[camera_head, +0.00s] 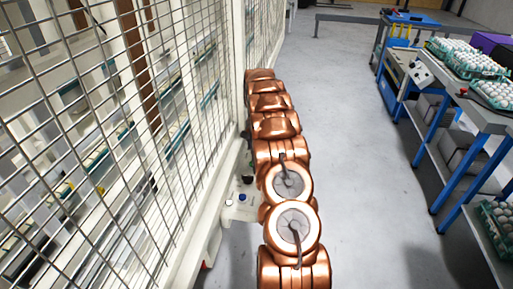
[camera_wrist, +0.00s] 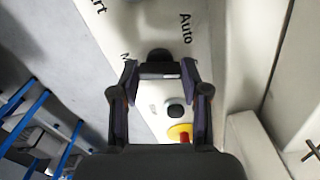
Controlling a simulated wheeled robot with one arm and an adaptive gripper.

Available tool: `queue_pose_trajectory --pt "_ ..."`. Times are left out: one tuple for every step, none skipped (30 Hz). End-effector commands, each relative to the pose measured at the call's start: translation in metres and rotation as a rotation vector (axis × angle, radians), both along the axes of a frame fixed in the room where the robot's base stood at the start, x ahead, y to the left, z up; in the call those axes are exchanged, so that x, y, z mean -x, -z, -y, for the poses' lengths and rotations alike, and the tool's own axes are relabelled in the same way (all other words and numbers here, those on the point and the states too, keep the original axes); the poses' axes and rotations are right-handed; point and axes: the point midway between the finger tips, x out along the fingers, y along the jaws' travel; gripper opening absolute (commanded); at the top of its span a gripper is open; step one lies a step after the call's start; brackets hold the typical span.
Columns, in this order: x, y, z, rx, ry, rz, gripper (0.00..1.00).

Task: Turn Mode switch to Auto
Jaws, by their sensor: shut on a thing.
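In the wrist view my gripper (camera_wrist: 160,72) is at a pale control panel (camera_wrist: 150,25), with its two fingers closed in on the dark Mode switch knob (camera_wrist: 158,54). The word "Auto" is printed on the panel just above and right of the knob. Part of another label, starting with "M", shows to its left. The fingers hide much of the knob, so I cannot tell which way it points. In the head view my copper arm reaches along the fence to the pale control box (camera_head: 241,208), and the arm hides most of the gripper there.
A dark button (camera_wrist: 175,110) and a red emergency stop on a yellow base (camera_wrist: 181,133) sit on the panel below the knob. A wire mesh fence (camera_head: 110,130) runs along the left. Blue-framed tables (camera_head: 470,115) with egg trays (camera_head: 495,93) stand right. The floor between is clear.

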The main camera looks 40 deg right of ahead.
Motion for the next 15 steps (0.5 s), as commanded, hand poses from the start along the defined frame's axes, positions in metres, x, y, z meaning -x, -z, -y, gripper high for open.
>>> queue_pose_trajectory --pt "0.0001 0.0032 -0.0018 -0.003 -0.045 -0.003 0.11" --pt "0.0002 0.0031 -0.0016 -0.003 -0.073 -0.003 0.11" --pt "0.0004 0.003 -0.0013 -0.003 -0.111 -0.003 0.11" --pt "0.0003 0.003 -0.0016 -0.004 -0.14 -0.004 0.11" --pt "0.0001 0.003 -0.0019 -0.004 -0.169 -0.004 0.11" --pt "0.0001 0.0029 -0.0018 -0.004 -0.207 -0.003 0.11" --pt "0.0005 0.0028 -0.0013 -0.004 -0.234 -0.003 0.11" --pt "0.0007 0.0028 -0.001 -0.004 -0.262 -0.004 0.11" --pt "0.0006 0.0027 -0.0012 -0.004 -0.301 -0.004 0.11" --pt "0.0003 0.0026 -0.0014 -0.003 -0.33 -0.003 0.11" --pt "0.0002 0.0026 -0.0014 -0.003 -0.359 -0.003 0.11" --pt "0.0002 0.0025 -0.0012 -0.003 -0.396 -0.002 0.11" --pt "0.0004 0.0025 -0.001 -0.003 -0.424 -0.002 0.11" --pt "0.0004 0.0023 -0.0009 -0.004 -0.453 -0.001 0.11" --pt "0.0004 0.0023 -0.0009 -0.004 -0.489 -0.001 0.11"
